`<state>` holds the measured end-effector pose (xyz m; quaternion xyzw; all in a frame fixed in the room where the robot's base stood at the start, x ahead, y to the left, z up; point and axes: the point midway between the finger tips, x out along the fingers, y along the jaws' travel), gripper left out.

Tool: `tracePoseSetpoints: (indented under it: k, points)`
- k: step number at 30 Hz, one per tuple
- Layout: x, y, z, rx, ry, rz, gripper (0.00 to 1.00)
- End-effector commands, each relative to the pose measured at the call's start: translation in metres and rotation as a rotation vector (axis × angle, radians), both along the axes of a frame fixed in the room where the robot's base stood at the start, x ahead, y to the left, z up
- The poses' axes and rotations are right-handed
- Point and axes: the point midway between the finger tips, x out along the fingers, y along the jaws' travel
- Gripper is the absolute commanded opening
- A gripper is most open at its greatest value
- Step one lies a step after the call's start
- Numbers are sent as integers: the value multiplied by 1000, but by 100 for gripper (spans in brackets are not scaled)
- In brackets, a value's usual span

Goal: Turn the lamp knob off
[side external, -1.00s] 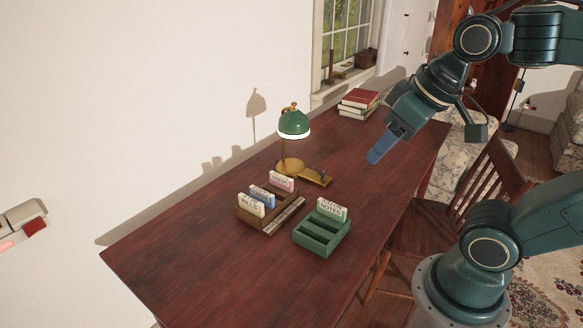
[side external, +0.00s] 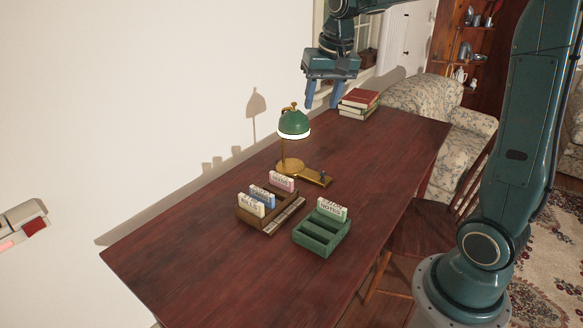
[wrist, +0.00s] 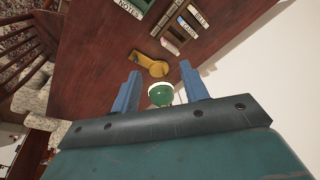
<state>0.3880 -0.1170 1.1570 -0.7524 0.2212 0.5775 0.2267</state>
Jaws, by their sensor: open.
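The lamp (side external: 293,124) has a green shade with a lit white rim and stands on a brass base (side external: 308,173) on the desk. A small dark knob (side external: 323,175) stands up near the right end of that base. My gripper (side external: 322,104) is open and empty, pointing down, above and a little right of the lamp shade. In the wrist view the lamp shade (wrist: 160,95) shows between the two blue fingers, with the brass base (wrist: 150,63) beyond it. The knob is too small to make out in the wrist view.
A wooden holder (side external: 270,217) with several labelled cards and a green tray (side external: 312,243) with a card stand in front of the lamp. Books (side external: 359,103) are stacked at the back. The desk (side external: 390,152) is clear right of the lamp; a chair (side external: 425,230) stands beside it.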

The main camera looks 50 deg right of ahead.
Motion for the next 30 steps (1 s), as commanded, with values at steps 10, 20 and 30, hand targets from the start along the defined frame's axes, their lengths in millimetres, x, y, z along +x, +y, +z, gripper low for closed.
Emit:
tracePoseSetpoints:
  k: [10, 20, 30]
  points:
    - [56, -66, -46, 50, 70, -211, 45]
    - [90, -133, -108, 95, 133, -412, 45]
    - [104, -195, -180, 136, 189, -597, 45]
